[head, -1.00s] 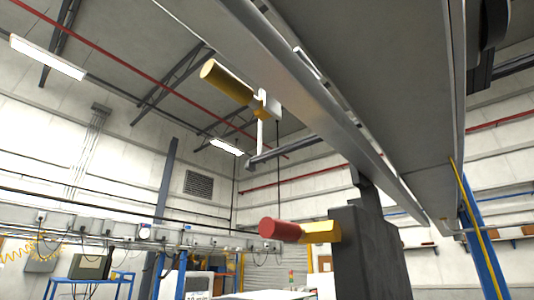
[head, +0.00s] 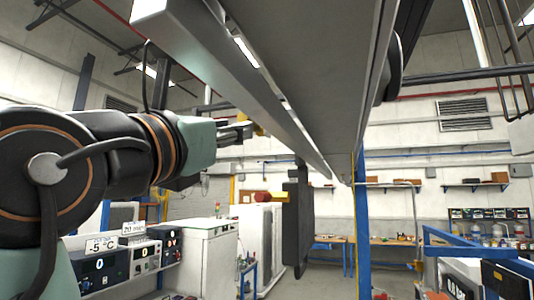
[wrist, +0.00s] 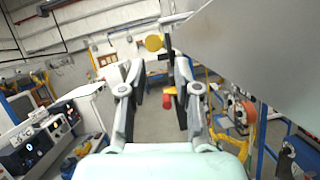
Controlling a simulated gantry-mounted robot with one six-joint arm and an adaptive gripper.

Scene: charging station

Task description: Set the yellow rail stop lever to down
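The yellow rail stop lever's round handle end (wrist: 153,43) shows in the wrist view, beyond and slightly above the gap between my fingertips. In the head view only a bit of yellow (head: 258,130) shows behind my fingers, under the rail beam. My gripper (wrist: 159,66) is open, with nothing between its fingers. In the head view my gripper (head: 242,128) points right, close to the lever. I cannot tell the exact distance between them, and the lever's pivot is mostly hidden.
A red handle (wrist: 167,102) on a yellow arm hangs lower, by a dark block (head: 297,215). The large grey beam (head: 240,70) runs overhead close to my gripper. Instrument panels (head: 125,262) and a white cabinet (head: 200,255) stand below. Shelves and workbenches are at the back.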

